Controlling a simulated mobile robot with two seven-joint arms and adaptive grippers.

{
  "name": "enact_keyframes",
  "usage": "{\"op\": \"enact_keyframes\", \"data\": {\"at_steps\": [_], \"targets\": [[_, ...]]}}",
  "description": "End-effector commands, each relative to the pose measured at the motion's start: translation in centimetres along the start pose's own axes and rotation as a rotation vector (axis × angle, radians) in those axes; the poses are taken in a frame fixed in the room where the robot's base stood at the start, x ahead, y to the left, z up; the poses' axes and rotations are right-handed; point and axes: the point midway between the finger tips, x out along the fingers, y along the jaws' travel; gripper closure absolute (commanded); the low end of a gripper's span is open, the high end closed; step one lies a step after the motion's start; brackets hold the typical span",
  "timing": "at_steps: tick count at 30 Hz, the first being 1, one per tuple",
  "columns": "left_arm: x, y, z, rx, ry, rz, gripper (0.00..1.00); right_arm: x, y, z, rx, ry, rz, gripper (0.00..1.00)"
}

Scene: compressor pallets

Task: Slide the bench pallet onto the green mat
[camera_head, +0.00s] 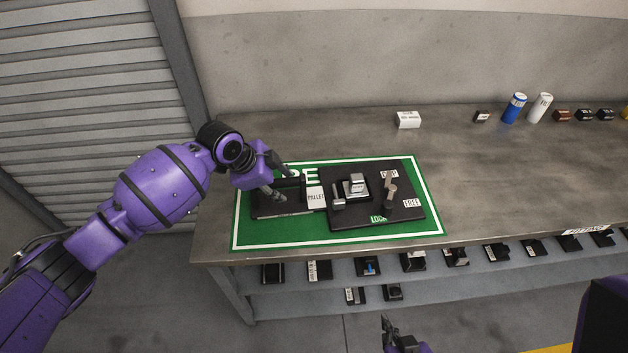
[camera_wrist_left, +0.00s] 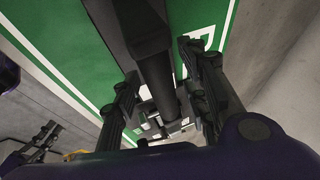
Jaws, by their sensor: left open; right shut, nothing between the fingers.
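The bench pallet (camera_head: 350,217) is a black plate on the bench, lying over the green mat (camera_head: 270,236) with its right end close to the mat's white border line. It carries a small metal block, a lever and white labels, one reading PALLET. A black handle part is at its left end. My left gripper (camera_head: 281,187) is at this handle. In the left wrist view the open fingers (camera_wrist_left: 163,95) stand on either side of a dark bar (camera_wrist_left: 152,60); contact is unclear. My right gripper (camera_head: 388,333) is shut and empty, low in front of the bench.
The grey bench top (camera_head: 500,190) is clear right of the mat. A white box (camera_head: 408,119), a blue can (camera_head: 514,108), a white can (camera_head: 540,107) and small boxes stand along the back. Shelves with several small dark items (camera_head: 366,266) are under the front edge. A shutter (camera_head: 75,90) is at left.

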Motion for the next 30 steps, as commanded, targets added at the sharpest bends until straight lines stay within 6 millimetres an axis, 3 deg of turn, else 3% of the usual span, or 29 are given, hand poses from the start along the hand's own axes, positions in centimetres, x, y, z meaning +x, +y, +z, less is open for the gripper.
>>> {"op": "enact_keyframes", "data": {"at_steps": [8,21,30], "targets": [[-1.1,-0.2,-0.1,0.0,0.002,-0.003,0.6,0.0,0.0,-0.1,0.0,0.001,-0.001,1.0],[-9.8,-0.1,0.0,0.002,0.0,-0.003,0.6,0.0,0.0,-0.1,0.0,0.002,-0.001,1.0],[-12.0,0.0,0.0,0.0,0.0,0.0,0.6,0.0,0.0,-0.1,0.0,0.001,-0.001,1.0]]}}
